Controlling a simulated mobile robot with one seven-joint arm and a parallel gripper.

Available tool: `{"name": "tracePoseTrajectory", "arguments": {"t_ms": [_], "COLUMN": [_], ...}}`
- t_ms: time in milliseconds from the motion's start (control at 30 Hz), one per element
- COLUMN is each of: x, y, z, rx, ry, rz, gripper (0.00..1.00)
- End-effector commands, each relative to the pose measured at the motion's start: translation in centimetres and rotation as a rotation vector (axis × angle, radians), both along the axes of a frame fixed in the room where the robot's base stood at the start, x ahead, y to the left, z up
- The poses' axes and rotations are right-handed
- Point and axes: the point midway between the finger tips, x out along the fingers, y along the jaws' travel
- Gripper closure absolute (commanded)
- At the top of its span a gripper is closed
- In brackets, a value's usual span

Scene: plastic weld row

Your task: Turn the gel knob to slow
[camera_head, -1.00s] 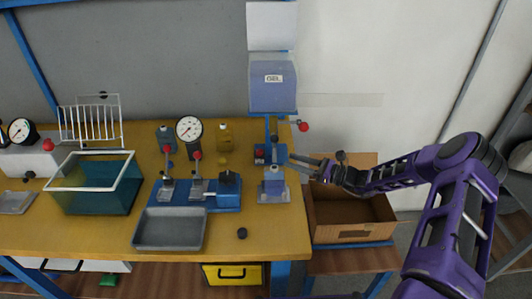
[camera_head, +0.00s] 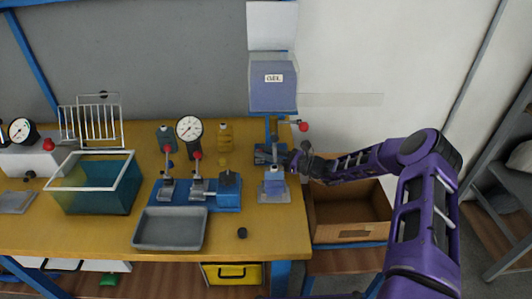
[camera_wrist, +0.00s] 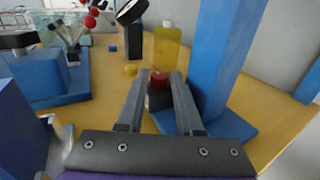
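The GEL dispenser (camera_head: 273,95) is a bluish box on a blue post at the right end of the bench. Its red-capped gel knob (camera_wrist: 160,80) sits low by the blue post (camera_wrist: 222,55) in the wrist view. My gripper (camera_wrist: 160,76) has its two fingers apart, one on each side of the knob, very close to it. Whether they touch it is not clear. In the head view my gripper (camera_head: 283,157) reaches in from the right below the GEL box and covers the knob. The knob's marking is not readable.
A clear block on a stand (camera_head: 273,183) is just in front of my gripper. A red-ball lever (camera_head: 303,126) sticks out above it. A yellow bottle (camera_wrist: 167,46) stands behind the knob. An open cardboard box (camera_head: 350,233) lies below my arm, right of the bench.

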Motion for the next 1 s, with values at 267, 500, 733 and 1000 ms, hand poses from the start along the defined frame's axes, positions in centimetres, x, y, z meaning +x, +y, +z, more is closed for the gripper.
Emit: {"name": "tracePoseTrajectory", "arguments": {"t_ms": [267,500,733,1000], "x": [-0.02,0.14,0.53,0.66], "y": [-0.04,-0.08,-0.19,-0.3], "z": [0.0,-0.4,-0.68,-0.18], "rx": [0.0,0.001,0.001,-0.001], "ry": [0.0,-0.005,-0.009,-0.003], "rz": [0.0,0.028,0.155,0.256], "gripper": [1.0,1.0,1.0,1.0]}}
